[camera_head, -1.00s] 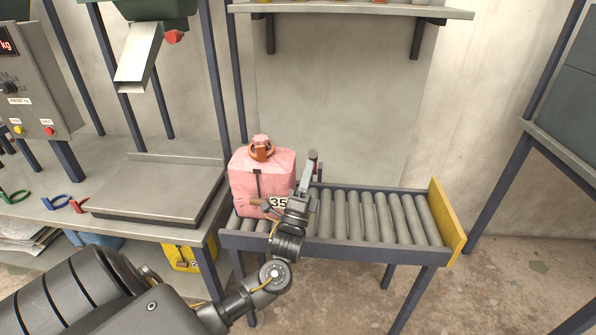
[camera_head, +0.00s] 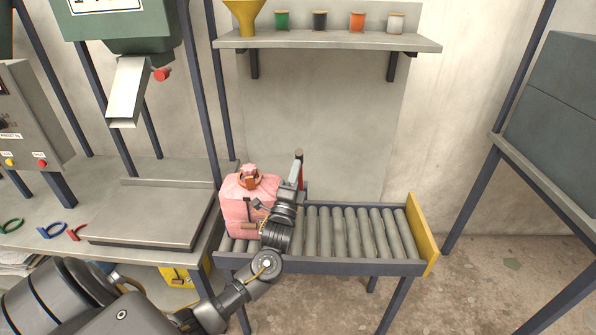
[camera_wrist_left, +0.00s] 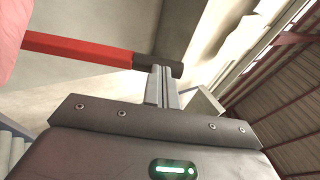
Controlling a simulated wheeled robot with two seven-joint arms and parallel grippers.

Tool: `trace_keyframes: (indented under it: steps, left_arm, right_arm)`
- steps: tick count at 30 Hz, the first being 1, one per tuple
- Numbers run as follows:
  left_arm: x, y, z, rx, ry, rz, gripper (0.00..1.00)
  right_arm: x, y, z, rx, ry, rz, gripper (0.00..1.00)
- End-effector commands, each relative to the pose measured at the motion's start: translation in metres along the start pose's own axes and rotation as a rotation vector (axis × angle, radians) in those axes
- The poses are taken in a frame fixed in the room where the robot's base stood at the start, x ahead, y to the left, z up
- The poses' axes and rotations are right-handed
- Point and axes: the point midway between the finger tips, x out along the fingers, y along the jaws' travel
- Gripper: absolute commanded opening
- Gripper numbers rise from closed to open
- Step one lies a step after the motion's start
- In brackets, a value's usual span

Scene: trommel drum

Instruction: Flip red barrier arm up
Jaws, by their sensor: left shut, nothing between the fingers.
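The red barrier arm (camera_wrist_left: 85,50) crosses the upper left of the left wrist view as a red bar with a dark grey end. In the head view, a short red length (camera_head: 300,182) shows beside my left gripper (camera_head: 293,174), looking close to upright above the conveyor. The gripper hides much of it and its pivot. My left gripper is shut and empty. In the left wrist view its fingertips (camera_wrist_left: 161,70) overlap the bar's dark end; I cannot tell whether they touch. My right gripper is out of view.
A yellow end plate (camera_head: 422,235) closes the conveyor's right end. The rollers right of the gripper are clear.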

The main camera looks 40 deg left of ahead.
Motion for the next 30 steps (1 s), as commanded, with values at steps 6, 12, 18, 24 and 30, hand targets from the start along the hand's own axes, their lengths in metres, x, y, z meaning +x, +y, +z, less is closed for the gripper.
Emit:
trace_keyframes:
  steps: [6,12,18,24,30]
  left_arm:
    - [0.016,-0.004,0.013,0.006,-0.011,0.002,0.00]
    - [0.026,-0.004,0.019,0.008,-0.016,0.002,0.00]
    - [0.033,-0.004,0.022,0.010,-0.018,0.002,0.00]
    - [0.035,-0.004,0.023,0.010,-0.018,0.002,0.00]
    - [0.035,-0.003,0.023,0.010,-0.018,0.002,0.00]
  right_arm:
    - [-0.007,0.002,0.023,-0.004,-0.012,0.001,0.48]
    - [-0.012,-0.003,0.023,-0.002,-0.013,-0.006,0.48]
    - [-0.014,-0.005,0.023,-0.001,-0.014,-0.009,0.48]
    - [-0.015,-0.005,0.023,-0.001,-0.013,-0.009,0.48]
    - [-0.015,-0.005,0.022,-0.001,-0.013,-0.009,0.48]
